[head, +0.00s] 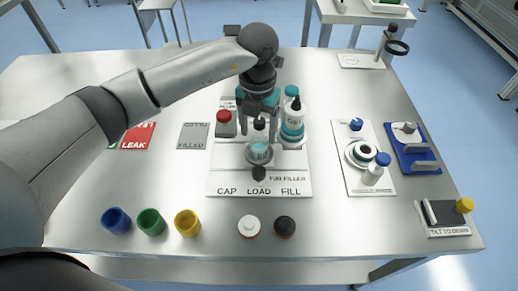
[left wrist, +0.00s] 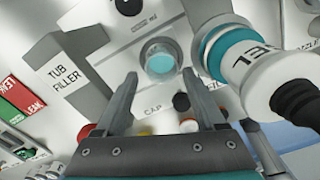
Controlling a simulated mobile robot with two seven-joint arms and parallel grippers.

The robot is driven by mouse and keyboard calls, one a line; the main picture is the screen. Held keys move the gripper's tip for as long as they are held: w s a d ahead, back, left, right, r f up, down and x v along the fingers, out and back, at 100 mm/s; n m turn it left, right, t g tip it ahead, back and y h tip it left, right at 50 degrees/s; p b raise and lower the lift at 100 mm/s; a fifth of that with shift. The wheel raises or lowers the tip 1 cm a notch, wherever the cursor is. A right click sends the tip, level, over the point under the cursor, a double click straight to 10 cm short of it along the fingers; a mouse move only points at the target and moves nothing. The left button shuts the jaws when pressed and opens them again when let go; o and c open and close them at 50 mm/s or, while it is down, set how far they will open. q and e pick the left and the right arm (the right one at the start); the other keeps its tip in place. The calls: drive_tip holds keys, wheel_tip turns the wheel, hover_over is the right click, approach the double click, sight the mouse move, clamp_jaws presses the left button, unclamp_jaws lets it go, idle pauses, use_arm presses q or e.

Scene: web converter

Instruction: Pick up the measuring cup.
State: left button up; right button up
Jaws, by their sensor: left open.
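The measuring cup, as I take it, is a small grey-rimmed cup with teal content (head: 260,153). It stands on the white board marked CAP, LOAD, FILL (head: 222,181). It also shows in the left wrist view (left wrist: 161,62), just beyond the fingertips. My left gripper (head: 259,136) is over the filler station, its fingers pointing down toward the cup. In the left wrist view the fingers (left wrist: 160,82) are apart with nothing held between them. The cup appears roughly centred between them; whether they touch it, I cannot tell. My right gripper is not in view.
A teal-and-white bottle (head: 293,121) stands close right of the gripper, and a red-topped block (head: 225,123) stands left. Blue (head: 116,221), green (head: 151,222) and yellow (head: 187,223) cups line the front. Other fixtures (head: 363,153) stand right.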

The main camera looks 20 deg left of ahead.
sight(259, 142)
use_arm(q)
wheel_tip(259, 142, down, 4)
drive_tip(key=shift+d+f+b, duration=0.1)
drive_tip(key=shift+f+b, duration=0.15)
drive_tip(key=shift+b, duration=0.15)
drive_tip(key=c, duration=1.1)
drive_tip(key=shift+r, duration=0.15)
drive_tip(key=shift+c, duration=0.2)
